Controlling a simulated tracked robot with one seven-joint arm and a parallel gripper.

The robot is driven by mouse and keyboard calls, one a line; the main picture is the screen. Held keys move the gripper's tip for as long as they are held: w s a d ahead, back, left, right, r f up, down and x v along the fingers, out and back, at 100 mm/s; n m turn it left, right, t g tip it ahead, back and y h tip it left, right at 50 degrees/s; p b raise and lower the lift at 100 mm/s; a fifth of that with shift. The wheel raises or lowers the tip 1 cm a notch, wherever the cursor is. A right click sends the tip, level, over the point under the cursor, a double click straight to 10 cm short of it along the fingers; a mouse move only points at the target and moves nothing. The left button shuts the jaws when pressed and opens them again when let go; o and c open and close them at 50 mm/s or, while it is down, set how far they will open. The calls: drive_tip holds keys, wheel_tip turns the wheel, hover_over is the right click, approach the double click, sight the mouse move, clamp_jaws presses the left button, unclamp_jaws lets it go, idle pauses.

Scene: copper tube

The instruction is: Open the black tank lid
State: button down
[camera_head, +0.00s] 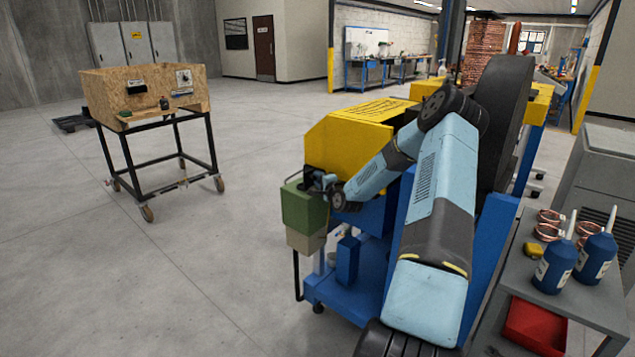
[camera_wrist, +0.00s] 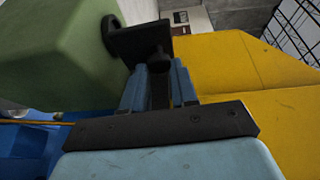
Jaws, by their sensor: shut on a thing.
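A green tank (camera_head: 303,208) is mounted at the left end of the yellow and blue machine, and its green side fills the upper left of the wrist view (camera_wrist: 50,55). The black tank lid (camera_wrist: 111,36) shows as a dark round edge against the tank's side in the wrist view. My gripper (camera_wrist: 140,42) reaches the lid and is shut on it, its dark fingertips covering part of it. In the head view my gripper (camera_head: 322,183) is at the tank's upper right, small and partly hidden, and I cannot make out the lid clearly there.
The machine's yellow cover (camera_head: 348,140) lies close beside my gripper. A grey table (camera_head: 505,285) with blue bottles (camera_head: 556,264), copper coils (camera_head: 549,222) and a red bin (camera_head: 530,328) stands at right. A wooden box on a wheeled frame (camera_head: 145,88) stands at left, with open floor between.

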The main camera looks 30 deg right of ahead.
drive_tip(key=c, duration=1.1)
unclamp_jaws()
drive_tip(key=shift+w+f, duration=0.1)
drive_tip(key=shift+f, duration=0.15)
drive_tip(key=shift+o, duration=1.2)
drive_tip(key=shift+a+r, duration=0.1)
drive_tip(key=shift+a, duration=0.15)
drive_tip(key=s, duration=1.3)
drive_tip(key=shift+s+d+r, duration=0.15)
drive_tip(key=shift+s+r, duration=0.15)
drive_tip(key=shift+s, duration=0.1)
